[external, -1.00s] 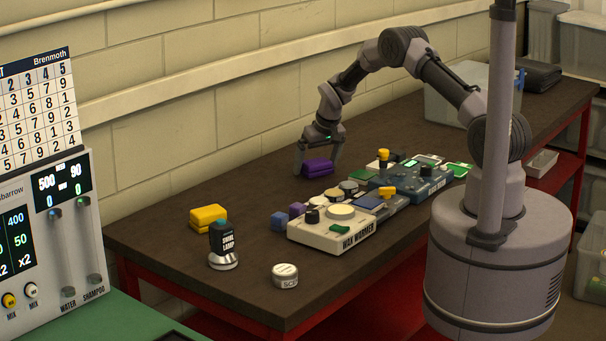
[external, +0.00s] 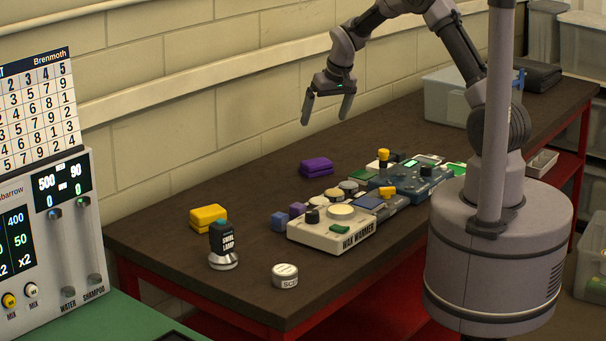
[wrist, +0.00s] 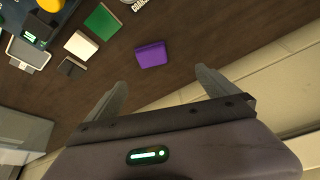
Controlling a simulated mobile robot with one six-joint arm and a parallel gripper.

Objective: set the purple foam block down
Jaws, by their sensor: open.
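The purple foam block (external: 316,167) lies on the dark bench top, towards the wall side, behind the row of devices. It also shows in the wrist view (wrist: 151,55), beyond the fingertips and apart from them. My gripper (external: 326,120) is open and empty, raised well above the bench near the wall. In the wrist view its two fingers (wrist: 160,82) are spread wide with nothing between them.
The wax warmer (external: 332,230), blue device (external: 410,183) and several small blocks stand in front of the purple block. A yellow block (external: 208,217), swirl lamp (external: 223,247) and round tin (external: 285,276) are at the near left. Bench left of the purple block is clear.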

